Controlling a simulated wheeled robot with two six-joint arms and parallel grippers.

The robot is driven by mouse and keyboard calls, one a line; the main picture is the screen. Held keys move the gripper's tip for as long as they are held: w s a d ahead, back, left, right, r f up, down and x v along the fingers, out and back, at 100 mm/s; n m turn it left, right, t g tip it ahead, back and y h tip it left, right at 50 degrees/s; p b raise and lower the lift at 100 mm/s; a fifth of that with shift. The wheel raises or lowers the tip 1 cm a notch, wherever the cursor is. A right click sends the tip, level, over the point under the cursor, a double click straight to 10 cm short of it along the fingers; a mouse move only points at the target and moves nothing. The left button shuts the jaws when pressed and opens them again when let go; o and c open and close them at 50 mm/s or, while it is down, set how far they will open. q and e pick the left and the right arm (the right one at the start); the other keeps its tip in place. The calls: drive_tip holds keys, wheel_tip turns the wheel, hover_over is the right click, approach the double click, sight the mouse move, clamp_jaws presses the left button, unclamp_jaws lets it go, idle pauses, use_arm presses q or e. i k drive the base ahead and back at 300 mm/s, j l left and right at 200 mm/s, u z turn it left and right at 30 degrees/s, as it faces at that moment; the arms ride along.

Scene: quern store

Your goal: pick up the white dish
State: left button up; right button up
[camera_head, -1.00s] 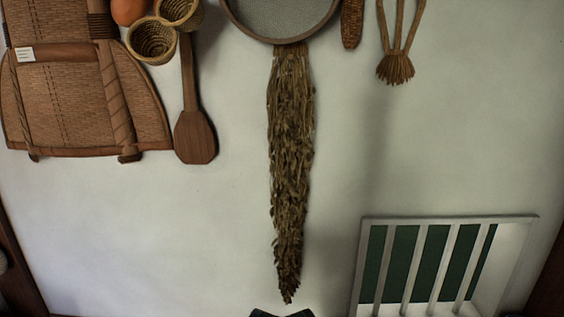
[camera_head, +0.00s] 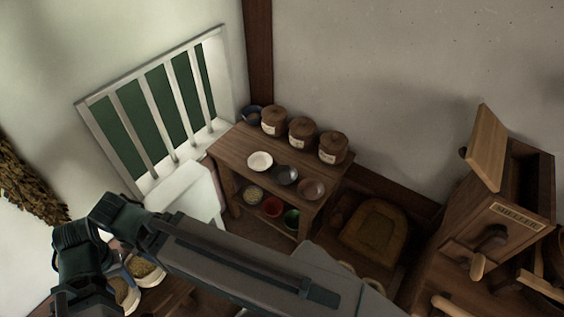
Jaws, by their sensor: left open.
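The white dish (camera_head: 260,161) is a small round shallow bowl. It sits upright on the top of a low wooden table (camera_head: 238,146), near its front left edge. A dark bowl (camera_head: 286,175) and a brown bowl (camera_head: 312,189) stand in a row to its right. My left arm crosses the lower part of the view, in front of the table's lower part. My left gripper (camera_head: 82,301) is at the bottom left edge, open, well apart from the dish; its fingertips are not clearly seen. My right gripper is out of view.
Several lidded brown jars (camera_head: 302,131) line the table's back, with a dark blue pot (camera_head: 252,115) at their left. Red (camera_head: 271,206) and green bowls (camera_head: 291,219) are on the lower shelf. A barred window (camera_head: 160,105) is left; a wooden box-like machine (camera_head: 495,215) stands right.

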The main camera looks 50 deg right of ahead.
sight(259, 161)
drive_tip(key=l+z, duration=0.15)
drive_tip(key=z, duration=0.3)
drive_tip(key=l+z, duration=0.15)
drive_tip(key=z, duration=0.25)
drive_tip(key=l+z, duration=0.2)
drive_tip(key=z, duration=0.25)
